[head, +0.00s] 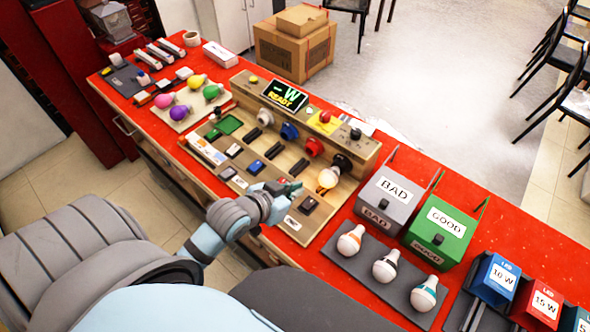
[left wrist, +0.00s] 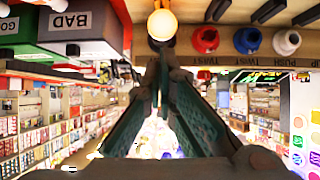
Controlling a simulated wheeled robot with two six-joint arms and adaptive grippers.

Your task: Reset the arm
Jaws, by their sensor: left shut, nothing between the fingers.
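My left gripper (head: 289,189) is over the front of the wooden test panel (head: 292,233), with its fingers shut and nothing between them. Its closed fingers also show in the left wrist view (left wrist: 165,62). The bulb (left wrist: 162,25) is just beyond the fingertips in the left wrist view. My right gripper is not in view.
A grey BAD box (head: 392,191) and a green GOOD box (head: 440,228) stand right of the panel. Several white bulbs lie on a grey mat (head: 372,262) before them. Coloured bulbs lie on a tray (head: 212,114) at left. A display (head: 284,95) reads READY.

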